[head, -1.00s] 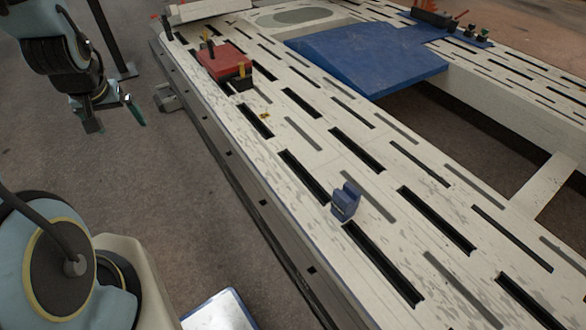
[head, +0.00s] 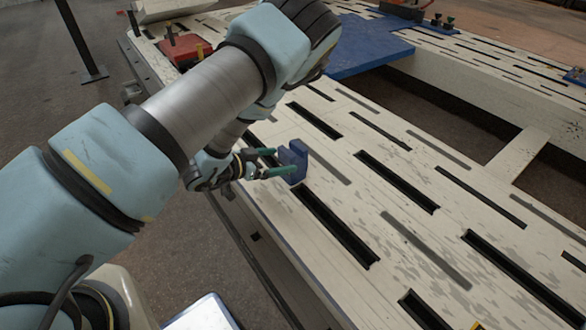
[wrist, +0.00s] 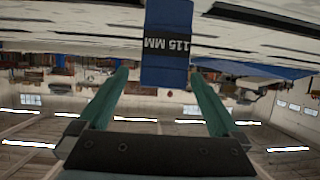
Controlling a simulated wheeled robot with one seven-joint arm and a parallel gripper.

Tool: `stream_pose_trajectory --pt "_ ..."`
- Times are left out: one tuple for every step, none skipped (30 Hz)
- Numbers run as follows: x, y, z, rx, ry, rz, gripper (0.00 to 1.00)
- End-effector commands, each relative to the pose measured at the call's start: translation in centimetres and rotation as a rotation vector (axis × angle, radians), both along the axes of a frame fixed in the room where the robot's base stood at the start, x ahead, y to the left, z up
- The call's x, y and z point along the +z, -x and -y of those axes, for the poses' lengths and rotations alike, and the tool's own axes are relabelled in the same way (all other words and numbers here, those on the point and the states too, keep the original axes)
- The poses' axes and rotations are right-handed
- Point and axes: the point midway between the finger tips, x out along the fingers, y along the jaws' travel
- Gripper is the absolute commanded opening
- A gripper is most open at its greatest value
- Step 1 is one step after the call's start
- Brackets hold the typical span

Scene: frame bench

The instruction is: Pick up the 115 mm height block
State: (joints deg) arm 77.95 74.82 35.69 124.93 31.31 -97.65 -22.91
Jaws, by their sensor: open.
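The blue block (head: 294,160) stands on the slotted bench near its front edge, beside a dark slot. In the wrist view the block (wrist: 166,60) shows a dark band with the upside-down marking "115 MM". My gripper (head: 272,163) is level with the block, its green fingers pointing at it from the left. In the wrist view the open fingers (wrist: 158,75) lie on either side of the block's lower part in the picture. A gap shows between each finger and the block, and I cannot tell whether the tips reach past its near face.
The pale bench (head: 330,240) has several long dark slots. A red block (head: 185,48) and a blue plate (head: 365,42) lie farther back. A wide opening (head: 450,110) lies beyond the bench strip. The bench top right of the block is clear.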

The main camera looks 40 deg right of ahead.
Motion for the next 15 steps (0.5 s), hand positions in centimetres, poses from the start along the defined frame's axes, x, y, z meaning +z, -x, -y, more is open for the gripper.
stream_pose_trajectory --pt "-0.4 0.1 0.9 -0.004 0.002 0.002 1.00" --pt "-0.6 0.1 1.3 -0.003 0.001 0.001 1.00" --pt "-0.8 0.1 1.9 -0.004 0.001 0.002 1.00" --pt "-1.0 0.1 2.3 -0.003 0.001 0.002 1.00" --pt "-1.1 0.0 2.6 0.000 0.000 0.001 1.00" --pt "-1.3 0.0 3.1 0.000 0.001 0.001 1.00" --pt "-1.3 0.0 3.3 0.000 0.001 0.001 1.00" --pt "-1.4 0.0 3.5 0.001 0.001 0.001 1.00" --pt "-1.5 0.0 3.7 0.001 0.000 0.000 1.00" --pt "-1.5 0.0 3.9 0.002 0.000 0.001 1.00" --pt "-1.6 0.0 4.0 0.002 0.000 0.001 1.00" --pt "-1.7 -0.1 4.4 0.002 0.000 0.001 1.00" --pt "-1.9 -0.1 4.7 0.001 0.001 0.002 1.00" --pt "-2.0 -0.1 5.0 0.000 0.000 0.002 1.00" --pt "-2.2 -0.1 5.6 -0.002 0.000 0.002 1.00"
